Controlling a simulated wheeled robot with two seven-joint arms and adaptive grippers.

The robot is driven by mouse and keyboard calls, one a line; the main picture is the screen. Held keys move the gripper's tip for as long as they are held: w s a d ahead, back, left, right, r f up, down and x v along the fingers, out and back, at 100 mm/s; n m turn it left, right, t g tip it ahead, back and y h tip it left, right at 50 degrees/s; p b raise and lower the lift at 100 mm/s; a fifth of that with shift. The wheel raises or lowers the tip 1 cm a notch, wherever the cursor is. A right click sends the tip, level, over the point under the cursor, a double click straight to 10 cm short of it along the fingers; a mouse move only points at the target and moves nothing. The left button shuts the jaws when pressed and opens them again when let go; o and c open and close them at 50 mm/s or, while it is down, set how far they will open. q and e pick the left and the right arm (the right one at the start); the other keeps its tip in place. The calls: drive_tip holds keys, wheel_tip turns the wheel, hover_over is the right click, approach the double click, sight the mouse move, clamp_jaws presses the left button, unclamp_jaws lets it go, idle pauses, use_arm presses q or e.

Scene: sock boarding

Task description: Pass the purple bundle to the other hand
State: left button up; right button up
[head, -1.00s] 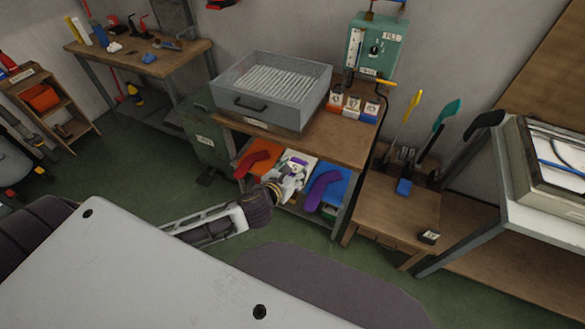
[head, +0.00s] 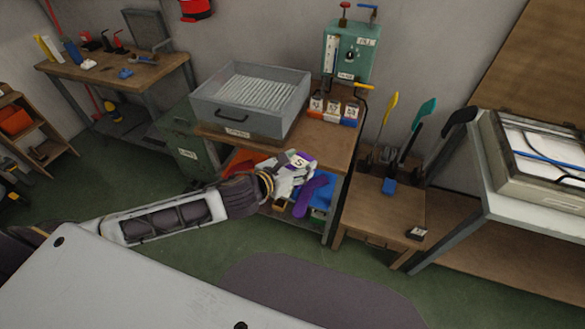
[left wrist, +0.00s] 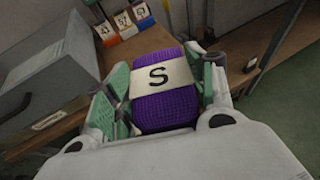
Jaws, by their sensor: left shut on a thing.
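The purple bundle (left wrist: 164,90) is a knitted purple block with a white band marked S. In the left wrist view it sits between the green pads of my left gripper (left wrist: 165,95), which is shut on it. In the head view my left gripper (head: 290,172) holds the bundle (head: 301,160) in front of the wooden bench's lower shelf, and only a small part of the bundle shows. My right gripper is in neither view.
A grey drawer-like box (head: 248,103) and several small marked boxes (head: 333,108) stand on the wooden bench (head: 310,147). Below, a purple curved piece (head: 308,196) lies by a blue bin (head: 323,198). A low wooden table (head: 383,212) stands to the right.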

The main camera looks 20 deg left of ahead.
use_arm(q)
drive_tip(key=d+r+m+g+h, duration=0.2)
drive_tip(key=d+r+m+h, duration=0.2)
drive_tip(key=d+r, duration=0.3)
drive_tip(key=shift+s+d+r, duration=0.25)
drive_tip(key=shift+r, duration=1.65)
drive_tip(key=shift+w+d+r, duration=0.1)
drive_tip(key=w+d+r+n+t+y, duration=0.2)
drive_tip(key=w+d+r+n+y, duration=0.3)
drive_tip(key=n+y, duration=0.3)
drive_tip(key=shift+w+d+r+t+y, duration=0.3)
drive_tip(key=shift+w+d+r+t, duration=0.1)
drive_tip(key=shift+w+d, duration=0.45)
idle(0.8)
drive_tip(key=shift+w, duration=0.1)
idle(0.8)
